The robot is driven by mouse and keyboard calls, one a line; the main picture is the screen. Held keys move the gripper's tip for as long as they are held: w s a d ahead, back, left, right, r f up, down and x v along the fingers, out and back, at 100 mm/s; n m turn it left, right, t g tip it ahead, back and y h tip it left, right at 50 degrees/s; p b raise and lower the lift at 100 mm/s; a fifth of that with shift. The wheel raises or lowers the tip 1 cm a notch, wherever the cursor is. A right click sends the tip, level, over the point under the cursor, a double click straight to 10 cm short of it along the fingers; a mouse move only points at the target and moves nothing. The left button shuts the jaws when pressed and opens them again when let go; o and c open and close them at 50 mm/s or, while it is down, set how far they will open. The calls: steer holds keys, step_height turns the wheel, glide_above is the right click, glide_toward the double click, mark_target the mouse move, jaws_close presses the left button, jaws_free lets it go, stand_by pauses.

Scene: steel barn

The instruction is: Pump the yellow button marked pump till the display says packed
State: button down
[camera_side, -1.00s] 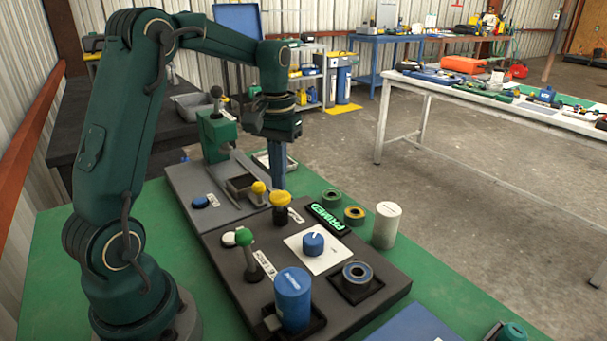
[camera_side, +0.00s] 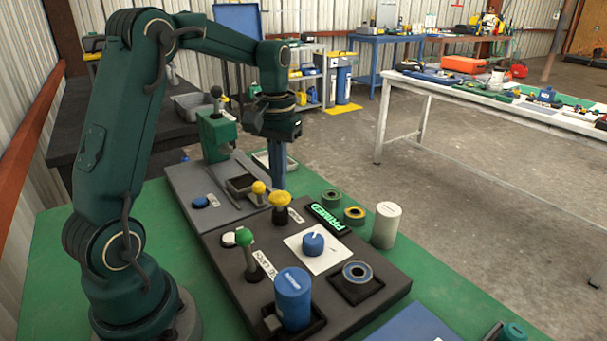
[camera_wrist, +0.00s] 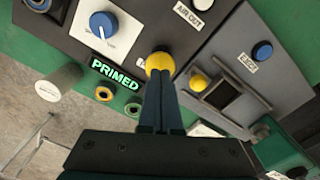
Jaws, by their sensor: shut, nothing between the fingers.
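The yellow button (camera_side: 280,199) is a domed cap on a black stem, with a partly hidden label beside it. It also shows in the wrist view (camera_wrist: 159,62), just beyond my fingertips. The display (camera_side: 329,218) glows green and reads PRIMED, as it does in the wrist view (camera_wrist: 116,73). My gripper (camera_side: 279,186) is shut and empty, pointing down right behind the yellow button in the side view. In the wrist view my fingertips (camera_wrist: 161,80) overlap the button's lower edge. I cannot tell whether they touch it.
Beside the button stand a smaller yellow knob (camera_side: 258,188), a green-topped lever (camera_side: 246,240), a blue dial (camera_side: 313,243) and a blue can (camera_side: 292,298). A blue eject button (camera_wrist: 262,51) lies on the neighbouring panel. A white cylinder (camera_side: 386,225) stands right of the display.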

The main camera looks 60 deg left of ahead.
mark_target(282, 197)
steer(key=shift+f, duration=1.5)
stand_by(0.4)
steer(key=shift+r, duration=3.8)
steer(key=shift+w+d+r, duration=0.1)
steer(key=shift+d+r, duration=0.15)
steer(key=s+d+r+m+t, duration=0.3)
steer(key=s+d+r, duration=0.2)
steer(key=d, duration=0.3)
steer(key=s+d+f+m+t, duration=0.2)
steer(key=s+d+f, duration=0.3)
steer(key=s, duration=0.3)
steer(key=shift+d+f+m+t, duration=0.15)
steer(key=shift+f+m+t, duration=0.15)
steer(key=shift+f+m, duration=0.2)
